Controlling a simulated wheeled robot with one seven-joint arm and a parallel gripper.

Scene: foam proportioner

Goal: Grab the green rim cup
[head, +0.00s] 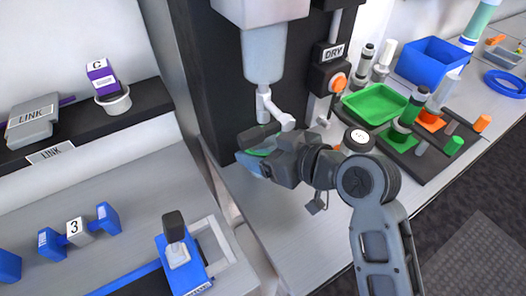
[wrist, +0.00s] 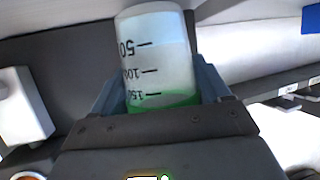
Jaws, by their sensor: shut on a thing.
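The green rim cup (wrist: 160,60) is a pale translucent cup with black volume marks. Its green part shows low in the wrist view, close to my gripper's palm. The printed numbers look turned around. My gripper (wrist: 158,88) is shut on the cup, with a bluish finger on each side. In the head view my gripper (head: 256,152) is under the dispenser spout (head: 265,105). Only a bit of green (head: 262,152) shows there between the fingers, and the rest of the cup is mostly hidden.
The dispenser and its dark back panel (head: 225,75) stand close to my gripper. A green tray (head: 375,104), a blue bin (head: 432,62) and several bottles stand to the right. The pale counter (head: 290,215) below the gripper is mostly clear.

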